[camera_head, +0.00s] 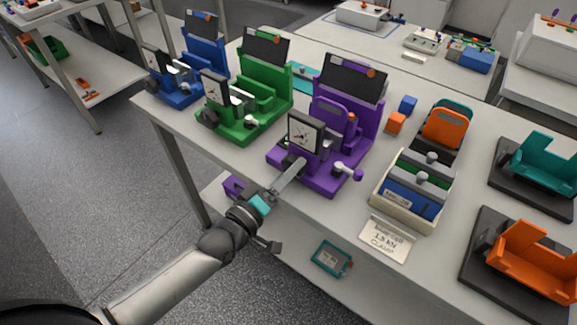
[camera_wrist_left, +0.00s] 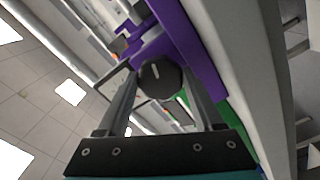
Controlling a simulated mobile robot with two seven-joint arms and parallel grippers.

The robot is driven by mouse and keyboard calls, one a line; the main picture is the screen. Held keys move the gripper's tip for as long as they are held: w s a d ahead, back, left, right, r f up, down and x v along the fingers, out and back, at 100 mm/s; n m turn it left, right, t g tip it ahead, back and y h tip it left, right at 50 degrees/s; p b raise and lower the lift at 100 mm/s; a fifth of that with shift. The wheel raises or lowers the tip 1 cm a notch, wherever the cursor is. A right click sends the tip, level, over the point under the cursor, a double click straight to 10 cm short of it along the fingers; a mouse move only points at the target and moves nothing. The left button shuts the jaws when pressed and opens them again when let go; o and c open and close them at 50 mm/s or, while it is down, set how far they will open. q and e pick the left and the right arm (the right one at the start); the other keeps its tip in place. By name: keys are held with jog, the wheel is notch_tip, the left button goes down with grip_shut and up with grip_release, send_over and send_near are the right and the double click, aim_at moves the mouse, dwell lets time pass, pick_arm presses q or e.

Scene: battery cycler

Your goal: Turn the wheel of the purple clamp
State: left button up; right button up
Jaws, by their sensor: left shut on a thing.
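The purple clamp (camera_head: 325,178) stands near the table's front edge in the head view, with a dial gauge (camera_head: 304,135) and a dark screen on it. A small lever with a purple knob (camera_head: 357,174) sticks out at its front right. My left gripper (camera_head: 297,166) reaches the front left of this clamp. In the left wrist view the wheel (camera_wrist_left: 160,79), a dark round knob with a pale mark, sits between the two fingers of my left gripper (camera_wrist_left: 161,88), which is shut on it. My right gripper is not in view.
A green clamp (camera_head: 245,108) and a blue clamp (camera_head: 178,84) stand to the left. A cream tray (camera_head: 403,215) of modules and a label card (camera_head: 386,239) lie to the right. Orange (camera_head: 396,122) and blue (camera_head: 408,104) cubes sit behind. Floor is open at left.

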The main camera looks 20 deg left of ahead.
pick_arm(q)
jog(key=m+p, duration=0.2)
jog(key=m, duration=0.2)
jog(key=shift+r+m, duration=0.15)
jog(key=shift+m, duration=0.15)
jog(key=m+p, duration=0.1)
jog(key=m, duration=0.3)
jog(key=shift+w+m+p, duration=0.1)
jog(key=shift+m+p, duration=0.2)
jog(key=shift+p, duration=0.1)
jog(key=m+p, duration=0.1)
jog(key=m, duration=0.3)
jog(key=shift+a+m+p, duration=0.1)
jog(key=shift+m+p, duration=0.25)
jog(key=shift+m, duration=1.45)
jog(key=o, duration=1.4)
jog(key=shift+c, duration=0.2)
jog(key=shift+f, duration=0.2)
